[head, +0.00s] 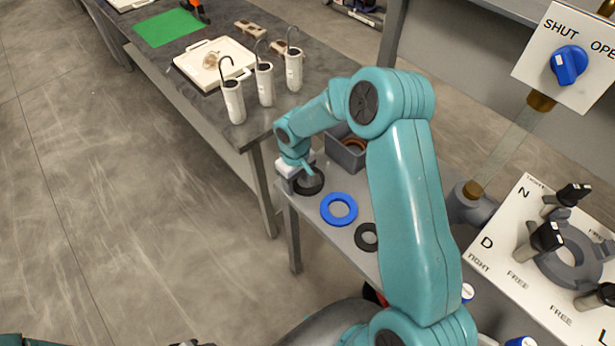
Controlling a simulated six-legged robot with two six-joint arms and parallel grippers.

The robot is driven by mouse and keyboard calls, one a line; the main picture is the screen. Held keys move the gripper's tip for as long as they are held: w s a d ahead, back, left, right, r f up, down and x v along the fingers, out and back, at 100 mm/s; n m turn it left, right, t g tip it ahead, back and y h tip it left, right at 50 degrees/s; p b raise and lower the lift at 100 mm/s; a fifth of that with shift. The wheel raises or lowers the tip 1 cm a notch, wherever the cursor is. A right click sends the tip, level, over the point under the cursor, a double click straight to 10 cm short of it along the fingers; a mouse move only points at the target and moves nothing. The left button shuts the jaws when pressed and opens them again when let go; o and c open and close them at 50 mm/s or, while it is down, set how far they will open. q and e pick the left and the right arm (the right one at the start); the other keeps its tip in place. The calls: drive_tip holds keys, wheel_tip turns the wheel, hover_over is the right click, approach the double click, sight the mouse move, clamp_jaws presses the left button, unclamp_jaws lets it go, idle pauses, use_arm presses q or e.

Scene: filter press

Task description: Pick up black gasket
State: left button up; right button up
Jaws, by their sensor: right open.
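A black gasket (309,185) lies at the left end of the grey bench. My right gripper (298,177) is open and reaches down at this gasket, its fingers at the ring's upper left side. I cannot tell whether they touch the ring. A second, smaller black ring (367,238) lies further right, partly hidden by my right arm. A blue ring (339,209) lies flat between the two. My left gripper is not clearly in view.
A grey bin (346,149) holding a brown ring stands behind the gaskets. White cylinders with hooks (234,102) stand on the dark table's near corner. A panel with black clamps (540,255) and a SHUT/OPEN switch box (568,64) are at right. Open floor lies left.

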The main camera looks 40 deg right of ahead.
drive_tip(key=shift+w+d+f, duration=0.1)
drive_tip(key=shift+f, duration=0.5)
clamp_jaws()
drive_tip(key=shift+r, duration=0.15)
